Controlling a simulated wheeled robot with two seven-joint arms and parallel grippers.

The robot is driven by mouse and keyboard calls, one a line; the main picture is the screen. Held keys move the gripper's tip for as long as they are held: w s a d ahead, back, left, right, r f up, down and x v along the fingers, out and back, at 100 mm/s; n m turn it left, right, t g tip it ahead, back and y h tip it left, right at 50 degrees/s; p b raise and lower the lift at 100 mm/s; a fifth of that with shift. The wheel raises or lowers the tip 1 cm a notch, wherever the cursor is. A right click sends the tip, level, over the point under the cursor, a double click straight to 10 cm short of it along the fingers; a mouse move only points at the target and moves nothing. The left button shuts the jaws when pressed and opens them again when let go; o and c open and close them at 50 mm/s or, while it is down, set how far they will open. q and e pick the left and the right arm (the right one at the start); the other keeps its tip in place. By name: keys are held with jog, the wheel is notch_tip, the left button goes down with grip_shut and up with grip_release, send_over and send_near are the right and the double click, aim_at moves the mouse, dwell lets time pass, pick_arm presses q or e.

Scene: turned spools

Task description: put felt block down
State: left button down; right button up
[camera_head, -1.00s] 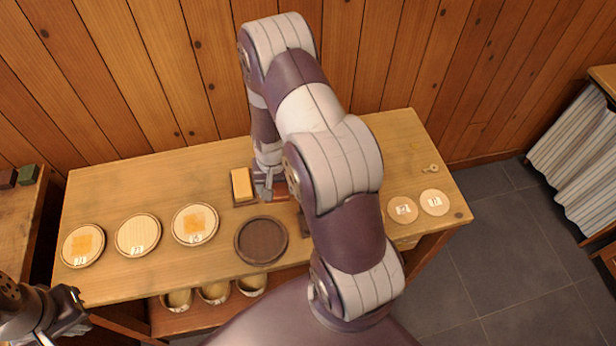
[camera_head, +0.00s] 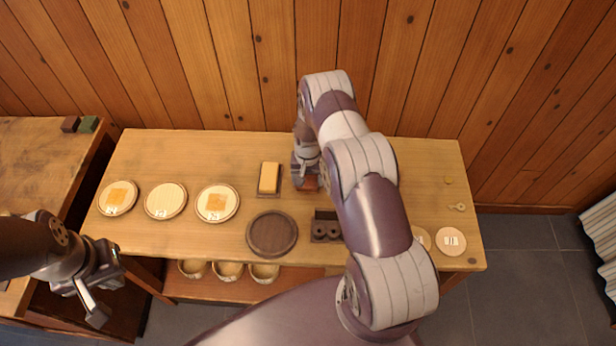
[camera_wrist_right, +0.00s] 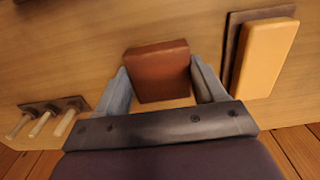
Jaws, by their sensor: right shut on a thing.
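The felt block appears to be the red-brown block (camera_wrist_right: 160,70) between the fingers of my right gripper (camera_wrist_right: 163,82) in the right wrist view. Both fingers press its sides, so the gripper is shut on it. In the head view the block (camera_head: 311,184) shows partly beneath my right gripper (camera_head: 306,178), just right of the yellow block. Whether the block touches the table (camera_head: 390,195) is hard to tell. My left gripper (camera_head: 105,290) hangs off the table's front left, its fingers apart and empty.
A yellow block (camera_head: 269,177) lies on a dark base. A dark round tray (camera_head: 272,233) and a dark holder (camera_head: 325,228) are nearer the front. Several pale discs (camera_head: 217,203) lie left and right. Wooden pegs (camera_wrist_right: 42,123) stand in the wrist view. Bowls (camera_head: 228,271) sit below.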

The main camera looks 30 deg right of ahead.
jog(key=shift+w+f, duration=0.15)
jog(key=shift+f, duration=0.5)
jog(key=shift+d+f, duration=0.1)
jog(key=shift+f, duration=0.1)
jog(key=o, duration=0.9)
jog(key=shift+o, duration=0.2)
